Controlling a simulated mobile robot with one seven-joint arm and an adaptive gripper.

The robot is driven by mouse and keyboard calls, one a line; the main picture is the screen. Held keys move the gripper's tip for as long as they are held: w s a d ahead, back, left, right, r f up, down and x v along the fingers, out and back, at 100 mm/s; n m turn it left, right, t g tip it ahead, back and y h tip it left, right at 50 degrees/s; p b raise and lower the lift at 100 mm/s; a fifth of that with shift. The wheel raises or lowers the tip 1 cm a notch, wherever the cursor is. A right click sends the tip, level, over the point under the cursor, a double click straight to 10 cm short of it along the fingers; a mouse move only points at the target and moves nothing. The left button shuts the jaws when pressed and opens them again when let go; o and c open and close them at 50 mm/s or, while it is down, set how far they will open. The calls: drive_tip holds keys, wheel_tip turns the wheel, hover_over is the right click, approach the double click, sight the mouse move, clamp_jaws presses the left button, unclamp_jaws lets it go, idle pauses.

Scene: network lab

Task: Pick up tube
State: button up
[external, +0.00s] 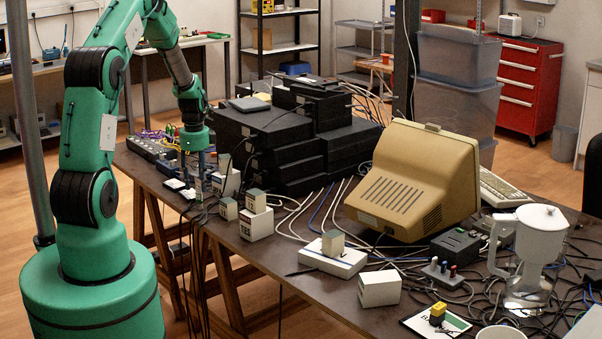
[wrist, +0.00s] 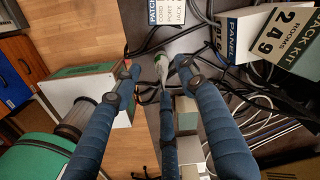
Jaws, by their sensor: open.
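My gripper (wrist: 157,67) has dark blue fingers, spread apart with nothing held between them. In the external view my gripper (external: 200,172) points down over the left end of the dark table (external: 322,292), close to small white boxes. In the wrist view a small pale, greenish slim piece (wrist: 160,66) shows between the fingertips, beyond them; it may be the tube, but I cannot tell.
White labelled boxes (wrist: 276,42) and dark cables lie near my gripper. Stacked black network units (external: 290,150) stand behind it, with a beige monitor (external: 410,185) further right. A white jug (external: 535,240) stands at the table's right. The wooden floor (wrist: 85,45) shows past the table edge.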

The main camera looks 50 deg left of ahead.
sight(199, 197)
drive_tip(key=shift+f, duration=0.55)
drive_tip(key=shift+w+a+f+b, duration=0.1)
drive_tip(key=shift+f+b, duration=0.4)
drive_tip(key=shift+f, duration=0.8)
drive_tip(key=shift+w+f+b, duration=0.1)
drive_tip(key=shift+f+b, duration=0.35)
drive_tip(key=shift+f, duration=0.85)
clamp_jaws()
